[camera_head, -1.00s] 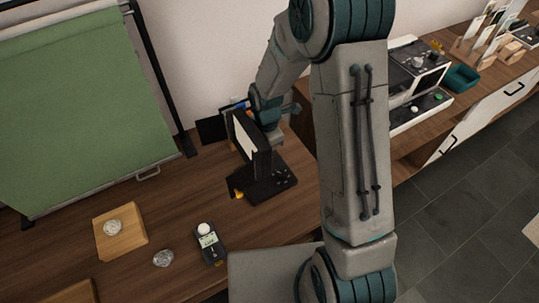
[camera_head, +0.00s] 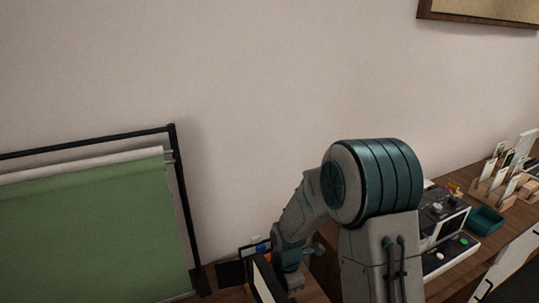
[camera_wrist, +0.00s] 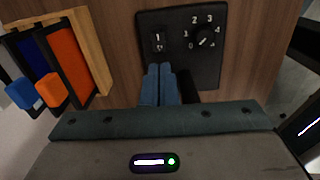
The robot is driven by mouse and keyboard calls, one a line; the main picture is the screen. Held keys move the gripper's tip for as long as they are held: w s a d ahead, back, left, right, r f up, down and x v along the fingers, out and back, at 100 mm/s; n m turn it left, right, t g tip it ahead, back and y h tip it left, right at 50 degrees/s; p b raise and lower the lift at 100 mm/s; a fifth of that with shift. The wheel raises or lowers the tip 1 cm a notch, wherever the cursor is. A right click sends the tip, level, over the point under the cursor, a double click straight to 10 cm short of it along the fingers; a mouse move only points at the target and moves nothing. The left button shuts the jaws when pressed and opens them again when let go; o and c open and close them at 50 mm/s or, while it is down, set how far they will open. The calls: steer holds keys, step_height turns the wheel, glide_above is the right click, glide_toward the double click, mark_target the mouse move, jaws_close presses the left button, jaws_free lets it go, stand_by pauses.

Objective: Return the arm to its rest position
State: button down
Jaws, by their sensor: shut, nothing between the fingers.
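My arm (camera_head: 378,185) rises in the lower middle of the head view and bends down to the left. My gripper (camera_wrist: 161,70) shows in the wrist view with its two blue fingers pressed together and nothing between them. The fingers stand in front of a black panel (camera_wrist: 207,75) with a numbered dial and a small switch. I cannot tell whether they touch it. In the head view the fingertips are hidden behind a dark upright screen (camera_head: 266,280) and the picture's lower edge.
A green sheet (camera_head: 90,245) on a black frame (camera_head: 175,170) stands left. A white device (camera_head: 446,225), a teal tray (camera_head: 486,219) and a wooden rack are right. In the wrist view, a wooden frame (camera_wrist: 90,45) holds orange and blue panels. The wall above my arm is clear.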

steer(key=s+d+r+m+t, duration=0.1)
steer(key=s+d+r+m, duration=0.3)
steer(key=s+r+m, duration=0.5)
steer(key=s+d+r+m+t, duration=0.2)
steer(key=s+d+r+m, duration=0.3)
steer(key=s+r+m, duration=0.4)
step_height(320, 180, up, 4)
steer(key=m, duration=0.4)
steer(key=shift+d, duration=0.2)
steer(key=shift+s+f, duration=0.1)
